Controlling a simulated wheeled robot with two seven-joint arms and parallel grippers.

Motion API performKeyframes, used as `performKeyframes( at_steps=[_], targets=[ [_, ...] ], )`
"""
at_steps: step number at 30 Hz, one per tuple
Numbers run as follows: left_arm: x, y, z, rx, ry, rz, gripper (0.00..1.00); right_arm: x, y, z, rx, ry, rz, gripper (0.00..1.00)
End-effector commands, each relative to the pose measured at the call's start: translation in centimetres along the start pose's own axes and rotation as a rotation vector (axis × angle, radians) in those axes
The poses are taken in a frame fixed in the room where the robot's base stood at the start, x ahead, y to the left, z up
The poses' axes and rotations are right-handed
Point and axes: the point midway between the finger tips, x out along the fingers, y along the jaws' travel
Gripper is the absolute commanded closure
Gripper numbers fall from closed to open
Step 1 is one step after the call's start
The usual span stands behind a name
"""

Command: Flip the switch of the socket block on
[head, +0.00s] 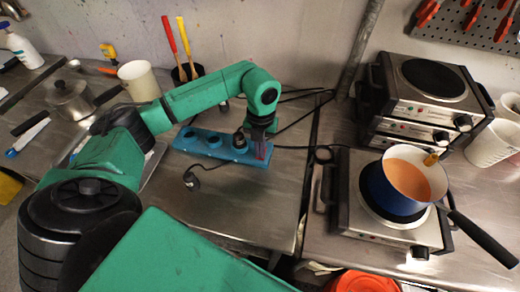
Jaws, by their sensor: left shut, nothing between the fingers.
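The socket block (221,147) is a long blue strip with round sockets, lying on the steel table left of the centre. A black plug stands in one of its sockets near the right part. My left gripper (262,152) is over the right end of the block, pointing down, shut and empty. A reddish patch shows at its fingertips, at the block's end. The gripper hides most of that end, so I cannot tell the switch's position or whether the fingers touch it. My right gripper is not in view.
A black cable runs right from the block toward the hot plates (392,225). A blue pot (398,190) with orange liquid stands on the front one, its handle sticking out right. A loose plug (191,180) lies before the block. A white bucket (139,82) stands behind left.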

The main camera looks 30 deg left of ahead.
Motion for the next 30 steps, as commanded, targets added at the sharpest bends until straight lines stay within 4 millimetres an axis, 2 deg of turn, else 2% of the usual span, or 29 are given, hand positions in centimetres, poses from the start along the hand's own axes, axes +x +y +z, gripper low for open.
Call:
performKeyframes(
  at_steps=[5, 15, 24, 26, 30],
  targets=[
    [0.1, 0.0, -0.1, 0.000, 0.007, 0.003, 1.00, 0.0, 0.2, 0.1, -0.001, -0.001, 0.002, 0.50],
    [-0.5, 0.0, 1.3, 0.000, 0.005, 0.002, 1.00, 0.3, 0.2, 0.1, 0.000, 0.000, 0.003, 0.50],
    [-0.7, 0.1, 1.4, 0.000, 0.006, 0.002, 1.00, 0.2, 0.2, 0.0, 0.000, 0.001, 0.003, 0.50],
    [-1.1, 0.2, 1.4, 0.000, 0.005, 0.002, 1.00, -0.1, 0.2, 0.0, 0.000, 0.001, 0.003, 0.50],
    [-3.5, 1.1, 1.7, -0.003, 0.003, 0.003, 1.00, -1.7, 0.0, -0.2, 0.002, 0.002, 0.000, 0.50]
  ],
)
